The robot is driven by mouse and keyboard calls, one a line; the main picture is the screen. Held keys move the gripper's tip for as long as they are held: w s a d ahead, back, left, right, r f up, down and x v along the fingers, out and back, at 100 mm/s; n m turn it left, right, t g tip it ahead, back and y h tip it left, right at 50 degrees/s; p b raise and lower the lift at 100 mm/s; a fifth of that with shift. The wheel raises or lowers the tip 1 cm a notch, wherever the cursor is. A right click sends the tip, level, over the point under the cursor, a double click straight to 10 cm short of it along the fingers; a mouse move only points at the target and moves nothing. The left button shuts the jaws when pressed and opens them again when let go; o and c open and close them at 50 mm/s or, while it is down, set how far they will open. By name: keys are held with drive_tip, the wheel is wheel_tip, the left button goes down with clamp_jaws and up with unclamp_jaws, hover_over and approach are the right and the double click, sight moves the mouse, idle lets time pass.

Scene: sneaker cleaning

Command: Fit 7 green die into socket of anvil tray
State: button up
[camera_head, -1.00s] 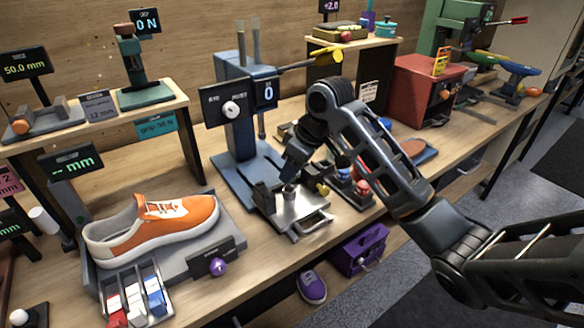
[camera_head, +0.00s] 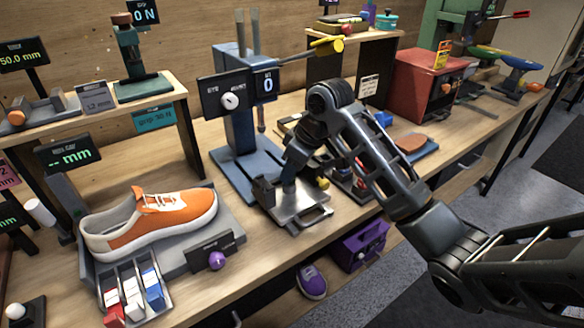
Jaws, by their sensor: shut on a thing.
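The anvil tray (camera_head: 312,212) is a silver metal plate with a front handle, at the foot of the blue press (camera_head: 232,130) on the bench. My gripper (camera_head: 289,180) points down over the tray's middle, low and close to its surface. It is shut on a small die, which is mostly hidden by the fingers and too small for its colour or number to show. The tray's socket is hidden beneath the gripper, so I cannot tell whether the die touches it.
An orange sneaker (camera_head: 160,225) rests on a grey stand at the left, with red, white and blue pieces in a tray (camera_head: 170,318) before it. Small coloured parts stand close right of the anvil tray. A red box (camera_head: 418,88) is farther right. A purple box (camera_head: 352,255) sits below the bench edge.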

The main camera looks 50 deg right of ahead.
drive_tip(key=shift+f, duration=0.35)
drive_tip(key=o, duration=1.1)
drive_tip(key=shift+o, duration=0.2)
drive_tip(key=v, duration=0.8)
drive_tip(key=shift+b, duration=0.3)
drive_tip(key=shift+s+f, duration=0.1)
